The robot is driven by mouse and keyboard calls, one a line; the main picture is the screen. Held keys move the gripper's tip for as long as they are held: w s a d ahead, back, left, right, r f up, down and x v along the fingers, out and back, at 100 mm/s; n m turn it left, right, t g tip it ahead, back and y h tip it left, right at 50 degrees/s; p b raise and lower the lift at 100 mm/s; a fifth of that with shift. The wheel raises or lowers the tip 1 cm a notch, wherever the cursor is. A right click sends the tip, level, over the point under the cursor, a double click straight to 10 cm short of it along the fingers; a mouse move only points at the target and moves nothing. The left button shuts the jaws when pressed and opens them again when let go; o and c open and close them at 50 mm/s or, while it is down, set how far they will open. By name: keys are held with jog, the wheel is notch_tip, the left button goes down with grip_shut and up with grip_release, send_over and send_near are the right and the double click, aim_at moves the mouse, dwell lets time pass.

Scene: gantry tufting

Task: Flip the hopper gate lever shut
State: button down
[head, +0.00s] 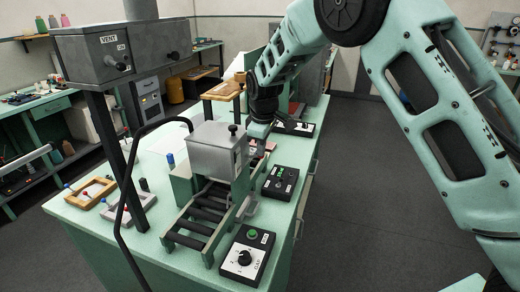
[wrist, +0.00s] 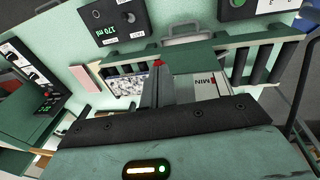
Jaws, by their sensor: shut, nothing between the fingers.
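A grey box-shaped housing (head: 218,150), which looks like the hopper, stands over the roller conveyor (head: 205,215) on the bench, with a black knob on top. My gripper (head: 262,130) reaches down just behind and to the right of it; its fingertips are hidden in the head view. In the wrist view my gripper (wrist: 160,75) is shut and empty, pointing at the conveyor frame. A small red tip (wrist: 158,62) shows right at the fingertips; I cannot tell whether it is the gate lever or whether they touch. No lever can be clearly made out on the housing.
Control boxes (head: 280,182) and (head: 246,258) line the bench's right side. A white plate marked MIN (wrist: 210,82) lies beside my fingers. A black post and curved tube rise in front. The floor at right is clear.

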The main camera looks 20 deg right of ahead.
jog(key=f+t+y+b, duration=0.1)
jog(key=b, duration=0.4)
jog(key=s+d+f+t+y+b, duration=0.1)
jog(key=y+b, duration=0.1)
jog(key=b, duration=0.3)
jog(key=shift+d+t, duration=0.1)
jog(key=shift+t, duration=0.2)
jog(key=shift+w+r, duration=0.1)
jog(key=shift+r, duration=0.65)
